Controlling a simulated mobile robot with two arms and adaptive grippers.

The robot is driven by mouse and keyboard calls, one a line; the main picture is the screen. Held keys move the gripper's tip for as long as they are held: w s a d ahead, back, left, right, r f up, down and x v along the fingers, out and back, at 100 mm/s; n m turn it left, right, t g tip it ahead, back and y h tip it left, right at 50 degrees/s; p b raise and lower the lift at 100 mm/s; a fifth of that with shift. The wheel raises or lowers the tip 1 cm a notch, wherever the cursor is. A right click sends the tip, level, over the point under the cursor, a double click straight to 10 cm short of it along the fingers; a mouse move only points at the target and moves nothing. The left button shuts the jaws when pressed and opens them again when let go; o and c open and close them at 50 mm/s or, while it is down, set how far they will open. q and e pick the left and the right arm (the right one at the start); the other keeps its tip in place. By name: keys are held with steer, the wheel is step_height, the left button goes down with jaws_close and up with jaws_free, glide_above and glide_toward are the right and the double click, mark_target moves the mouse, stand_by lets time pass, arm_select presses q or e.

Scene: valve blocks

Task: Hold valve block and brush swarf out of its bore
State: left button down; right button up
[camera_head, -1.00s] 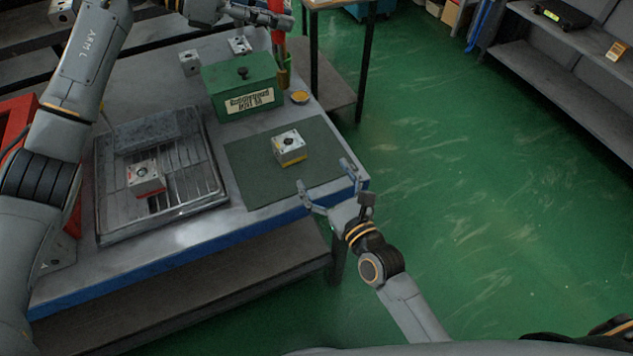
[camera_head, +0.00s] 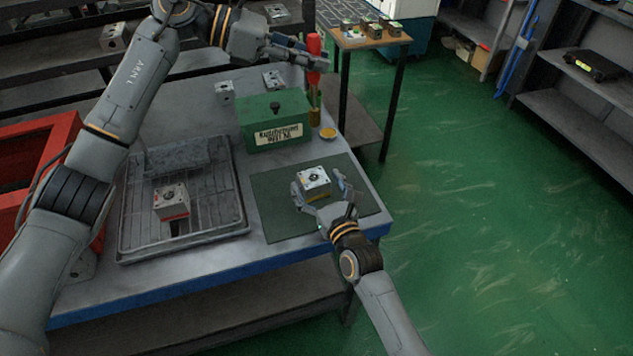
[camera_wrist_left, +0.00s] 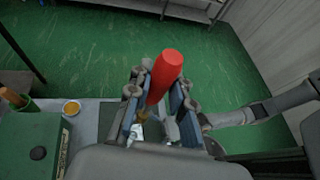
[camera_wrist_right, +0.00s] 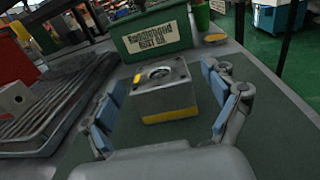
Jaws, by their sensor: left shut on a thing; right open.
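A grey valve block (camera_head: 314,179) with a yellow lower band sits upright on the dark green mat (camera_head: 272,205), its round bore facing up. My right gripper (camera_head: 320,190) is open around this block, one finger on each side. In the right wrist view the block (camera_wrist_right: 163,88) stands between the fingers, with gaps at both sides. My left gripper (camera_head: 300,58) is shut on the red-handled brush (camera_head: 314,47) and holds it upright beyond the green box. In the left wrist view the red handle (camera_wrist_left: 168,70) is between the jaws; its lower end is partly hidden.
A second block (camera_head: 171,202) with a red band sits on the rack tray (camera_head: 205,232) at left. A green box (camera_head: 275,135), a green pot (camera_head: 315,117) and a yellow dish (camera_head: 328,133) stand behind the mat. Two small blocks stand at the bench's back.

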steer(key=shift+w, duration=0.15)
steer(key=shift+c, duration=0.2)
steer(key=c, duration=1.6)
arm_select(q)
step_height(320, 180, down, 8)
steer(key=n+t, duration=0.2)
steer(key=n+t+y, duration=0.1)
steer(key=n+t, duration=0.1)
steer(key=shift+d+r+t, duration=0.15)
steer(key=shift+t, duration=0.15)
steer(key=shift+s+a+f+n+t+y, duration=0.1)
steer(key=shift+f+n+t+y, duration=0.2)
steer(key=shift+f, duration=0.7)
steer(key=shift+w+a+f+n+t+y, duration=0.15)
steer(key=shift+f+n+t, duration=0.2)
steer(key=shift+f, duration=0.6)
steer(key=shift+s+f+n+t+y, duration=0.15)
steer(key=shift+f+n+t+y, duration=0.15)
steer(key=shift+f, duration=0.7)
